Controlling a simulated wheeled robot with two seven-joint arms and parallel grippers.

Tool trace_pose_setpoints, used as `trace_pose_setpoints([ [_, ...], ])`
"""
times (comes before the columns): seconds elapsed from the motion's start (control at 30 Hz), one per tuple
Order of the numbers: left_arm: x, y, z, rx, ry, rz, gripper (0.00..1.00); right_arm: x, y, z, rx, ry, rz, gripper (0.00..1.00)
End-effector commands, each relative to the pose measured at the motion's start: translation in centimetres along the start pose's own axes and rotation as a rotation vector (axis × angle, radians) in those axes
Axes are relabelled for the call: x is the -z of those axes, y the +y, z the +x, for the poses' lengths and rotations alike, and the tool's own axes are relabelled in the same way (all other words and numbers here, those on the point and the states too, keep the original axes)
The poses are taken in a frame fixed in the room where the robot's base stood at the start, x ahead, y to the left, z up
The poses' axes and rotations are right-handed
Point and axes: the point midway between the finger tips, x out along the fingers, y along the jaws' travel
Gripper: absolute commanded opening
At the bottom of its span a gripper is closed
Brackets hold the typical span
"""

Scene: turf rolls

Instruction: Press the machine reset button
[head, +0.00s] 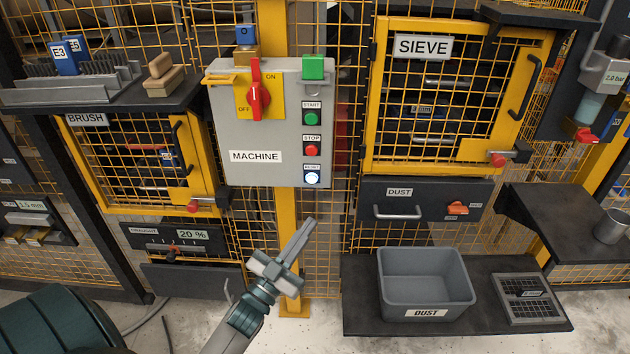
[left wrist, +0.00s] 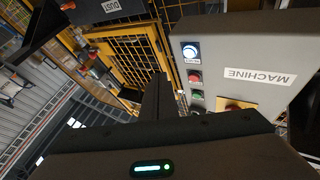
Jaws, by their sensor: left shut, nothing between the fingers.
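The reset button (head: 312,178) is a round button, lit white-blue, at the bottom of the button column on the grey machine panel (head: 228,130). Above it are the red stop button (head: 311,151) and the green start button (head: 311,119). The red rotary switch (head: 259,92) points up toward ON. My left gripper (head: 311,223) is shut and empty, below the panel and apart from the reset button. In the left wrist view the reset button (left wrist: 190,51) shows lit beyond the fingers (left wrist: 156,92). My right gripper is not in view.
A yellow sieve door (head: 445,95) stands right of the panel, with a dust drawer (head: 425,203) under it. A grey dust bin (head: 425,285) sits on a low dark shelf. The brush door (head: 140,165) is at left. Space before the panel is clear.

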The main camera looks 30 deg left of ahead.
Motion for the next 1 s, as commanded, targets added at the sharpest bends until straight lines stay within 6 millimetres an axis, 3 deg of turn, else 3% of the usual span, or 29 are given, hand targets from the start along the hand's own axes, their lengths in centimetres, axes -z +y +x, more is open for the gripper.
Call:
trace_pose_setpoints([
  [0.1, 2.3, -0.3, 0.4, -0.005, 0.065, 0.013, 0.0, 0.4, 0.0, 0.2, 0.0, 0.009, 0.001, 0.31],
  [0.3, 3.9, -0.5, 0.6, -0.009, 0.104, 0.02, 0.0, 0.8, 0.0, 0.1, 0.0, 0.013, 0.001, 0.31],
  [0.77, 3.7, -0.6, 0.8, -0.009, 0.103, 0.02, 0.0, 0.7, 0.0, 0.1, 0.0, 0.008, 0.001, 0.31],
  [1.0, 3.0, -1.4, 1.9, -0.009, 0.103, 0.022, 0.0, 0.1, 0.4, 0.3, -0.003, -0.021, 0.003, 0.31],
])
